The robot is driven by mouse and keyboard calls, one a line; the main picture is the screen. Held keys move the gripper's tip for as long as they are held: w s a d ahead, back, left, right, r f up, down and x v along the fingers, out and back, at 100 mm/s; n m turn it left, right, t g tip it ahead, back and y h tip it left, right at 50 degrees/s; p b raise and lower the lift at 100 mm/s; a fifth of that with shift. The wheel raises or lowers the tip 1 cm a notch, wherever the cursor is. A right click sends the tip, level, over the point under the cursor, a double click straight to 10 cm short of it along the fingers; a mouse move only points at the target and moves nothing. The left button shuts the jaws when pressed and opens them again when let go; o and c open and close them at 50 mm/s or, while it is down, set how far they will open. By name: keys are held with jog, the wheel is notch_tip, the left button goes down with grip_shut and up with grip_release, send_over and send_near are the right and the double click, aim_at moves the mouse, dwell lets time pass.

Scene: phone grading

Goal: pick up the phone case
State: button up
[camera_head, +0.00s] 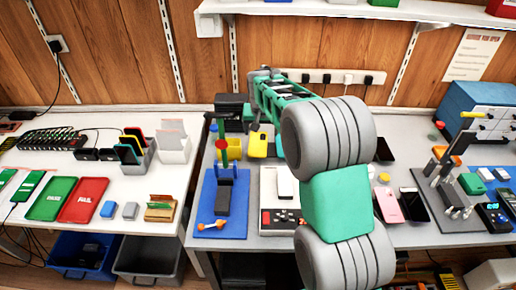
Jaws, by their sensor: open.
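A yellow phone case (257,146) with a dark cutout lies toward the back left of the grey middle table, left of my arm. My green and grey arm reaches away over this table. My gripper (255,121), at its far end, is small and partly covered by the arm. It is open, just above and behind the yellow case in the picture. I cannot tell its height over the table, and I see nothing held. More thin cases or phones (131,146) stand in a grey holder on the white table at left.
A blue mat (212,219) with a red and green post stands left of the yellow case. A black box (231,107) is behind it. A white phone (285,182) is in front. A pink phone (387,204) and dark phones lie right of my arm. Green and red trays (83,200) are at left.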

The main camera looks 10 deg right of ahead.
send_near(258, 148)
jog(key=shift+m, duration=0.3)
jog(key=p+x, duration=0.1)
jog(key=x, duration=0.5)
jog(key=shift+w+a+f+p, duration=0.1)
jog(key=shift+f+p, duration=0.25)
jog(key=shift+p, duration=0.05)
jog(key=shift+c, duration=0.5)
jog(key=c, duration=1)
jog(key=shift+r, duration=0.15)
